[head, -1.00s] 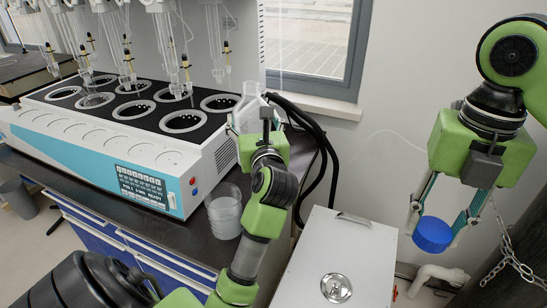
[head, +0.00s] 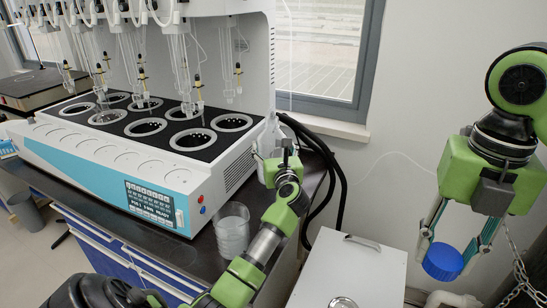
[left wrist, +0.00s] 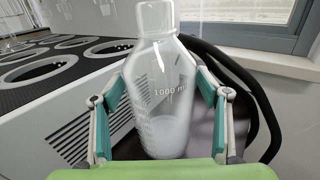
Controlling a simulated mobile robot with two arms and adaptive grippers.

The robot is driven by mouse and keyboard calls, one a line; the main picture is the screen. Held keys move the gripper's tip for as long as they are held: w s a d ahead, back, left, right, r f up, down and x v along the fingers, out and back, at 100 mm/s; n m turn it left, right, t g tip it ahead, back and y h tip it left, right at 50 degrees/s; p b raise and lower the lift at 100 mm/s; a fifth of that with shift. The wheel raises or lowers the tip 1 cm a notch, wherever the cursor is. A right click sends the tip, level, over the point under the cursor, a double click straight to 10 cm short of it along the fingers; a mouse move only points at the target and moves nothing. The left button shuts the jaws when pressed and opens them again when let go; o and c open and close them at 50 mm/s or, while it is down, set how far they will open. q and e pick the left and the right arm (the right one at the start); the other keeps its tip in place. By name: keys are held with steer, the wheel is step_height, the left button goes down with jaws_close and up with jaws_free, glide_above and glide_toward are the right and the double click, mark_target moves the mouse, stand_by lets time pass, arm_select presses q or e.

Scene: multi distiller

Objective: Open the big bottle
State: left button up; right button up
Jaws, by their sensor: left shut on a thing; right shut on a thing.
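The big bottle is clear and marked 1000 ml in the left wrist view (left wrist: 168,95), with pale contents low inside; no cap shows on its neck. It stands upright between the fingers of my left gripper (left wrist: 160,112), which is shut on its body. In the head view the bottle (head: 267,137) is partly hidden by my left gripper (head: 271,166), at the bench's right end. My right gripper (head: 446,254) is shut on a round blue cap (head: 442,262), held in the air at the right, well apart from the bottle.
A white and blue distiller (head: 110,170) with several round wells and hanging glassware fills the left bench. A clear beaker (head: 232,232) stands on the dark bench (head: 203,243) near my left arm. A white box (head: 340,265) and a chain (head: 522,275) are at the lower right.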

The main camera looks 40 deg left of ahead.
arm_select(q)
steer(key=shift+w+a+f, duration=0.1)
steer(key=shift+w+f, duration=0.15)
steer(key=shift+f, duration=1.35)
steer(key=shift+s+f, duration=0.1)
steer(key=o, duration=1.8)
steer(key=shift+f, duration=0.25)
steer(key=o, duration=0.4)
steer(key=shift+r, duration=0.1)
